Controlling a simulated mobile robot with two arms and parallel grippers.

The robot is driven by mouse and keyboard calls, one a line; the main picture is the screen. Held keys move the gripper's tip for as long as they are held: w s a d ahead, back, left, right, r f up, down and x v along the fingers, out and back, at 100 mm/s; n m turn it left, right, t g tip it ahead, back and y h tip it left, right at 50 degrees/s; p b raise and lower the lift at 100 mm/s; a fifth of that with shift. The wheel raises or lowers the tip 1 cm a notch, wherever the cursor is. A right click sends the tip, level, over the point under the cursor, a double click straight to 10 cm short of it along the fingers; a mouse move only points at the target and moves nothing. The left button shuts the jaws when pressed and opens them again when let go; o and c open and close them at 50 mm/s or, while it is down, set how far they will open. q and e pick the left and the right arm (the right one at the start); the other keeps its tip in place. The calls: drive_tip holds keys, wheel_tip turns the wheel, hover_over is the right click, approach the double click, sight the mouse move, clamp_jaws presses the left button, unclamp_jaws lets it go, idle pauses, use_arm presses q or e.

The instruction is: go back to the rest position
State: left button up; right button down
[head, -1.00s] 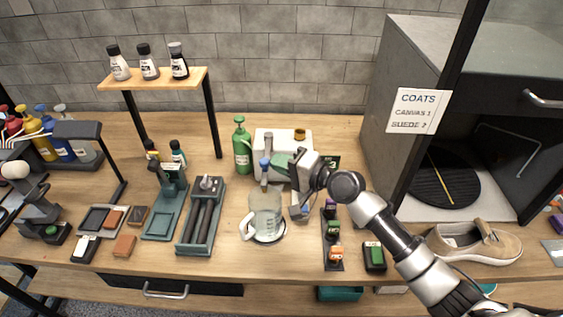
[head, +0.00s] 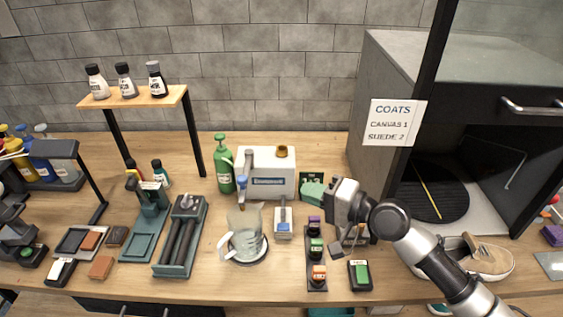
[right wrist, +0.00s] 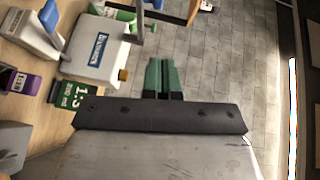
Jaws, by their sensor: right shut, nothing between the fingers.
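My right gripper (head: 312,193) is shut and empty, its green fingers pressed together above the back part of the bench and pointing left. In the right wrist view its fingers (right wrist: 163,77) lie side by side with nothing between them. In the head view it is just right of the white machine (head: 266,186), left of the dark cabinet. I cannot tell if it touches the dark green sign (head: 311,180) behind it. My left gripper is out of view.
A glass jug (head: 246,238) stands in the middle. A green pump bottle (head: 224,170) stands behind it. A rack of small coloured blocks (head: 316,262) is below my right gripper. A tan sneaker (head: 483,258) lies right, beside my forearm. The dark cabinet (head: 378,85) stands close by.

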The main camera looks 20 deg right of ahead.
drive_tip(key=s+a+f+n+g+h, duration=0.4)
drive_tip(key=s+f+n, duration=0.3)
drive_tip(key=s+f, duration=0.45)
drive_tip(key=s+d+f+n+g+h, duration=0.2)
drive_tip(key=s+d+f+h, duration=0.15)
drive_tip(key=s, duration=0.35)
drive_tip(key=s+d+f+n+g+h, duration=0.1)
drive_tip(key=s+d+f+g+h, duration=0.2)
drive_tip(key=s, duration=0.4)
wheel_tip(320, 180, down, 26)
drive_tip(key=s+a+g, duration=0.1)
drive_tip(key=s+d+f+g, duration=0.1)
drive_tip(key=s+d+f, duration=0.1)
drive_tip(key=s+f, duration=1.3)
drive_tip(key=shift+s+d+n+h, duration=0.3)
drive_tip(key=shift+s+d+h, duration=0.05)
drive_tip(key=shift+s+h, duration=0.1)
